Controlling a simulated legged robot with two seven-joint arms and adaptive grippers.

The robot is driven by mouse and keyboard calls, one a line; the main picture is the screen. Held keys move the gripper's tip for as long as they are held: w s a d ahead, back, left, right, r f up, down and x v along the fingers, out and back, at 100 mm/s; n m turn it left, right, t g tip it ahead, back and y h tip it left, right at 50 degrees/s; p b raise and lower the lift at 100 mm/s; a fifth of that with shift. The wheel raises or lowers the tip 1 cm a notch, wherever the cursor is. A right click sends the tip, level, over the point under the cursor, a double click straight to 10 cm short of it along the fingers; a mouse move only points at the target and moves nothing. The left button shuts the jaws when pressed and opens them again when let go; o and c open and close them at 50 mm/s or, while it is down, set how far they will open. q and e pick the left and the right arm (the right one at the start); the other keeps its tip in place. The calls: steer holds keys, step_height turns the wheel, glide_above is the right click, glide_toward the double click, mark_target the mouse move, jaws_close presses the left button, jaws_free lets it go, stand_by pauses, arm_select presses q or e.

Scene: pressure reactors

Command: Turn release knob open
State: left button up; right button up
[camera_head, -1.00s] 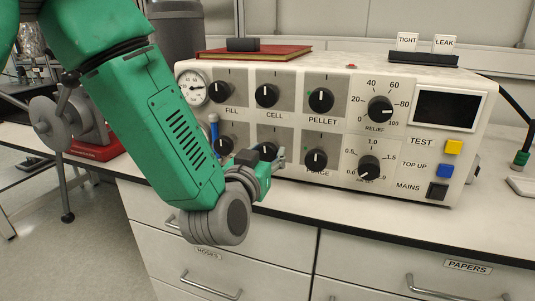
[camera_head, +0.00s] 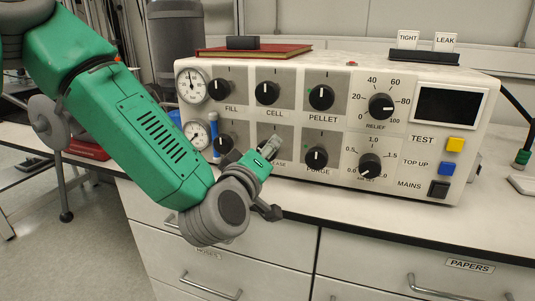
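The white reactor control box (camera_head: 340,187) stands on the counter with rows of black knobs. In the lower row, second from left, the panel whose label shows only "EASE" lies behind my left gripper (camera_head: 272,149). The release knob itself is hidden there, so its setting cannot be seen. A grey fingertip of my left gripper lies over this panel, and its green body is just below left. Whether it touches the knob or is shut on it cannot be told. My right gripper is not in view.
The purge knob (camera_head: 316,157) is close to the right of my gripper, and the cell knob (camera_head: 267,93) is above. A blue lever (camera_head: 214,130) stands upright at the left. Two gauges, upper (camera_head: 192,85) and lower (camera_head: 197,134), are at the box's left end.

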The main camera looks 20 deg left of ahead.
arm_select(q)
steer(key=n+b, duration=0.1)
steer(key=n, duration=0.4)
steer(key=shift+a+n, duration=0.15)
steer(key=shift+n, duration=0.25)
steer(key=n+b, duration=0.1)
steer(key=n, duration=0.4)
steer(key=shift+f+n+b, duration=0.2)
steer(key=shift+n+b, duration=0.2)
steer(key=o, duration=1)
steer(key=shift+f, duration=0.1)
steer(key=shift+o, duration=0.8)
